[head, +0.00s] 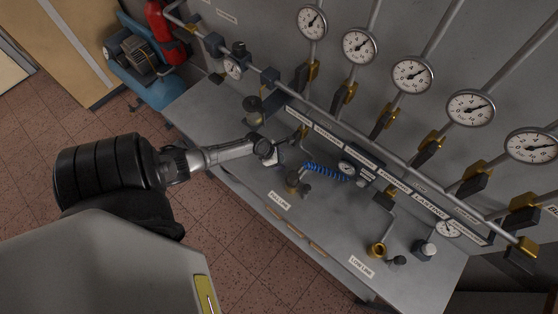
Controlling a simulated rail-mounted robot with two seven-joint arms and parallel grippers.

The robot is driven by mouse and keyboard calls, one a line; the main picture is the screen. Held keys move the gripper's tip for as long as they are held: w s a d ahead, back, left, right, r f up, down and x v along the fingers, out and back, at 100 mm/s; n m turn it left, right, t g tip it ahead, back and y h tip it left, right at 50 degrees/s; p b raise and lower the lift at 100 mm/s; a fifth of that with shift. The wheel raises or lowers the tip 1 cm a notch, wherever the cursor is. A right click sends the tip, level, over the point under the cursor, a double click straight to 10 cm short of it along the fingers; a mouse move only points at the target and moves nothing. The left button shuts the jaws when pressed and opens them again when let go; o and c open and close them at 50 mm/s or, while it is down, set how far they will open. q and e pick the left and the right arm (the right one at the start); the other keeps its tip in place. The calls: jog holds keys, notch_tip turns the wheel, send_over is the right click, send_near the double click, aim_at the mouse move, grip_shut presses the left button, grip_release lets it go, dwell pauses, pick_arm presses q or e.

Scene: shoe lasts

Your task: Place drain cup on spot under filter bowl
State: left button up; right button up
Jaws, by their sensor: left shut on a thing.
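My left gripper (264,149) reaches in from the left over the grey bench. It is shut on a small, pale thing (275,160), which looks like the drain cup and is partly hidden by the fingers. I cannot tell whether it touches the bench top. A rounded dark fitting with a brass part (253,104) is on the panel side, above and left of the gripper; I cannot tell whether it is the filter bowl. No marked spot is clear to see. My right gripper is not in view.
The bench (225,120) carries a brass fitting (293,181) with a blue coiled hose (326,171), a brass cup-like port (376,250) and a grey knob (423,249). Pipes, gauges (411,74) and valves line the back. A blue compressor (140,65) stands at the upper left.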

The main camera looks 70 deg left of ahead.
pick_arm(q)
jog(key=shift+f, duration=0.3)
jog(key=o, duration=0.9)
jog(key=shift+f, duration=0.1)
